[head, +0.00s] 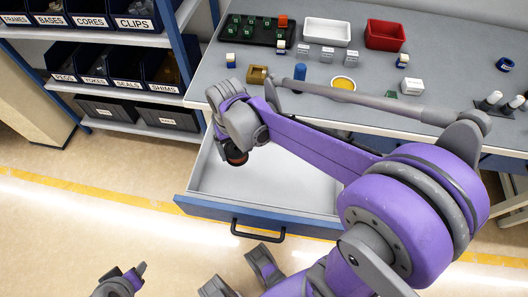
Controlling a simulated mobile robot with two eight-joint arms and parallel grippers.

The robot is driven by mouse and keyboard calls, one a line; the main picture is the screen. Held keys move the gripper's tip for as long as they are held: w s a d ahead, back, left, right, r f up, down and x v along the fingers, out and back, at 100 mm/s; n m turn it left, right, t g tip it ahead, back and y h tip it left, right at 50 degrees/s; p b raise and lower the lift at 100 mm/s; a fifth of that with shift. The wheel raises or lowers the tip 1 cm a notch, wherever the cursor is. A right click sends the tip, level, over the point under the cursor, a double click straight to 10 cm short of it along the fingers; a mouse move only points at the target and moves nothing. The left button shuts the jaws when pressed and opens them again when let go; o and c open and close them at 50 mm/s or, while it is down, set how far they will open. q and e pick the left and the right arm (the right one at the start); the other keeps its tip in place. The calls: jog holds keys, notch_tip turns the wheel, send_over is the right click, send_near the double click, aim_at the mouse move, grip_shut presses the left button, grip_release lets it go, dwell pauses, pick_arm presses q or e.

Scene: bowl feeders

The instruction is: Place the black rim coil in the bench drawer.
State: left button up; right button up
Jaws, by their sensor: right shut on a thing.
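My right gripper (237,150) points down over the left part of the open drawer, shut on a small round part with a dark rim and a copper-brown side, the black rim coil (237,160). Most of the coil is hidden by the fingers. The bench drawer (280,227) is pulled out below the bench, with a blue front, a black handle and a pale interior that looks empty where visible. My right arm covers its right part. The coil appears above the drawer floor. My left gripper (127,278) shows only partly at the bottom edge, left of the drawer; its jaws are unclear.
A shelf of labelled bins (130,68) stands left. Floor before the drawer is open.

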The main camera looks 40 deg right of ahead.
notch_tip(320, 180, down, 6)
jog(key=shift+w+r+b, duration=0.1)
jog(key=shift+r+b, duration=0.05)
jog(key=shift+b, duration=0.45)
jog(key=shift+f+b, duration=0.4)
jog(key=shift+f, duration=1.7)
jog(key=shift+f, duration=0.15)
jog(key=o, duration=1.2)
jog(key=shift+o, duration=0.2)
jog(key=shift+r, duration=0.45)
notch_tip(320, 180, up, 12)
jog(key=shift+f+p, duration=0.25)
jog(key=shift+p, duration=0.95)
